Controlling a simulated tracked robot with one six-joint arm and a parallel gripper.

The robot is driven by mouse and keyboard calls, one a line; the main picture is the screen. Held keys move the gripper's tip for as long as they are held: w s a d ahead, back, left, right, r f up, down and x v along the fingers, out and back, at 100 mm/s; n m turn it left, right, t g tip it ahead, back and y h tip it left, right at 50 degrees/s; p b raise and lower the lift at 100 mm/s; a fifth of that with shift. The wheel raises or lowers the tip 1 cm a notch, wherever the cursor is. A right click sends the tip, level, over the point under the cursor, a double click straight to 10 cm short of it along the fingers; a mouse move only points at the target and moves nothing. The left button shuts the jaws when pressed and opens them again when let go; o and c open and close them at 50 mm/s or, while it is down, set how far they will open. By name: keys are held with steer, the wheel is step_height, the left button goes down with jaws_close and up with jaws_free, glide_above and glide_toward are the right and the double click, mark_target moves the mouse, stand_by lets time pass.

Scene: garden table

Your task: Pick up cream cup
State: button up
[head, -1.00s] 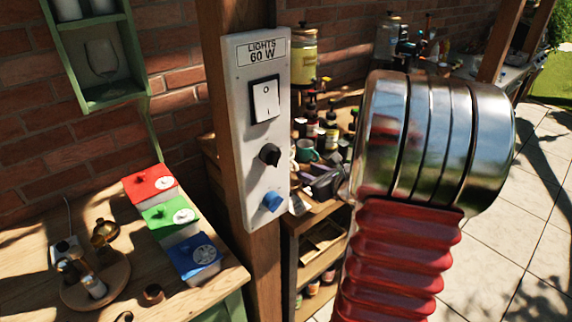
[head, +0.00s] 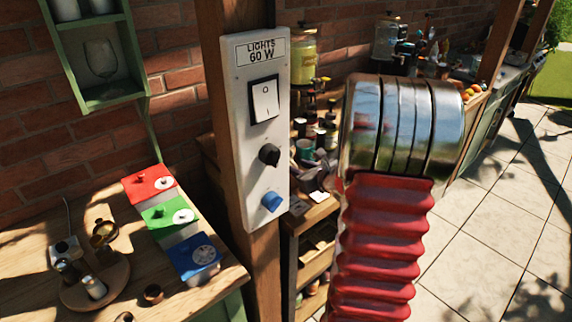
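I cannot make out the cream cup clearly. A small pale shape (head: 293,158) shows at the right edge of the switch panel, beside a teal mug (head: 305,149) on the crowded shelf unit, but it is too small and too hidden to tell if it is a cup. My arm, a chrome joint over a red ribbed sleeve, stands in front of the shelf unit and covers part of it. The fingers of my gripper are not in view.
A wooden post with a white light-switch panel (head: 257,130) stands close in front. At left, a wooden table (head: 30,295) holds red, green and blue boxes and a round tray. A green shelf (head: 108,102) hangs on the brick wall. The tiled floor (head: 490,240) at right is clear.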

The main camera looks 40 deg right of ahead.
steer(key=shift+w+d+f, duration=0.1)
steer(key=shift+w+f, duration=0.15)
steer(key=shift+w, duration=0.4)
steer(key=shift+c, duration=0.5)
jaws_close()
